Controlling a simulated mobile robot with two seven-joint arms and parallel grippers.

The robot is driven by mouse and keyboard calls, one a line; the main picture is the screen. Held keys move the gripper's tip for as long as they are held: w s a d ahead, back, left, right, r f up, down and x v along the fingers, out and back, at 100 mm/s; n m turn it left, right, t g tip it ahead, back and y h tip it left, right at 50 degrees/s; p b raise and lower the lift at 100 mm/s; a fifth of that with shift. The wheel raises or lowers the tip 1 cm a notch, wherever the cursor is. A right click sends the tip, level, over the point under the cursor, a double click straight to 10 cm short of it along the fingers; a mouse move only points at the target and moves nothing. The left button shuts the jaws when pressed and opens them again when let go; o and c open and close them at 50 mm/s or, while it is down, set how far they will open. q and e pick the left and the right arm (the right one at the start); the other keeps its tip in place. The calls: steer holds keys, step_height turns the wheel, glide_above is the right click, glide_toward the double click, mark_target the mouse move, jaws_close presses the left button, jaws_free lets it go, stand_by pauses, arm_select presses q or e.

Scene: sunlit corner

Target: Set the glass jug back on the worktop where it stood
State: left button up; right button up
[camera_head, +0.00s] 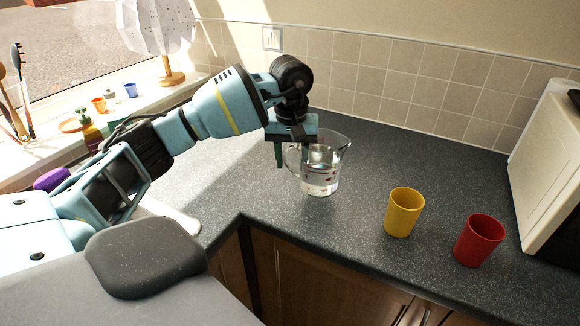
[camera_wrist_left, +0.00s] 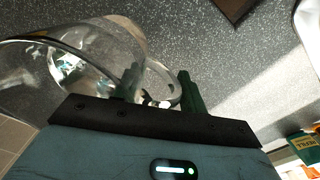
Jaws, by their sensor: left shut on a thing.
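My left gripper (camera_head: 287,154) is shut on the jug's handle, at the jug's left side. In the left wrist view, the jug (camera_wrist_left: 95,50) fills the upper left, and the green fingers of my left gripper (camera_wrist_left: 160,88) are at its handle. Part of the handle is hidden by the gripper. My right gripper is not in view.
A yellow cup (camera_head: 403,213) and a red cup (camera_head: 478,241) stand to the right of the jug. A cream appliance (camera_head: 548,170) is at the far right. A lamp (camera_head: 171,70) and small items line the windowsill. The worktop behind the cups is clear.

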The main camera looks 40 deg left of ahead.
mark_target(290, 169)
arm_select(q)
steer(key=shift+w+a+r, duration=0.1)
steer(key=shift+w, duration=0.05)
steer(key=shift+w+a+f+p, duration=0.1)
steer(key=shift+a+f+p, duration=0.1)
steer(key=shift+f, duration=0.7)
steer(key=shift+w+a+f+p, duration=0.1)
steer(key=shift+a+f, duration=0.05)
steer(key=shift+f, duration=0.75)
steer(key=shift+f, duration=0.15)
steer(key=o, duration=1.3)
steer(key=shift+s, duration=0.1)
steer(key=shift+f, duration=0.1)
step_height(290, 169, up, 12)
steer(key=shift+a+r, duration=0.1)
steer(key=shift+r, duration=0.05)
